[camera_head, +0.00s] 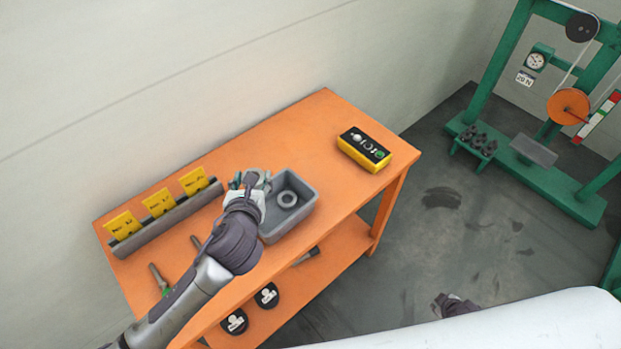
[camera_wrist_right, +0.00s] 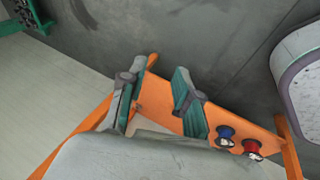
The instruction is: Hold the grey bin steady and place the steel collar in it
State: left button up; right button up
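The grey bin (camera_head: 307,205) stands on the orange table. The steel collar (camera_head: 287,198), a grey ring, lies inside the bin on its floor. My left gripper (camera_head: 250,180) is at the bin's left side, by its far left corner. Its fingers are small and partly hidden by the wrist, so I cannot tell whether they grip the wall. My right gripper (camera_wrist_right: 160,92) is open and empty in the right wrist view, its two fingers apart. In the head view only a small dark part of the right arm shows at the bottom, well away from the bin.
The orange table (camera_head: 315,130) has a rack with yellow cards (camera_head: 160,203) at left and a yellow control box (camera_head: 364,149) at right. Tools lie near the front left. Spools (camera_head: 266,295) sit on the lower shelf. A green machine (camera_head: 545,165) stands right, beyond open floor.

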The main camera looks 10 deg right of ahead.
jog(key=w+d+r+n+t, duration=0.2)
jog(key=w+d+r+n, duration=0.1)
jog(key=w+d+r, duration=0.45)
jog(key=w+d+r+n+t, duration=0.2)
jog(key=w+d+r, duration=0.2)
jog(key=w+r, duration=0.5)
jog(key=w+a+r+n+t+y, duration=0.2)
jog(key=w+a+r+n+t, duration=0.1)
jog(key=w+a+r+n, duration=0.55)
jog(key=w+a+r+n+y, duration=0.4)
jog(key=w+a+n+y, duration=0.15)
jog(key=a, duration=0.65)
jog(key=n+g+h, duration=0.5)
jog(key=n+g, duration=0.6)
jog(key=n, duration=2.5)
send_near(309, 212)
jog(key=f, duration=0.7)
jog(key=shift+w+a+f, duration=0.15)
jog(key=shift+w+f, duration=0.1)
jog(key=shift+f, duration=0.05)
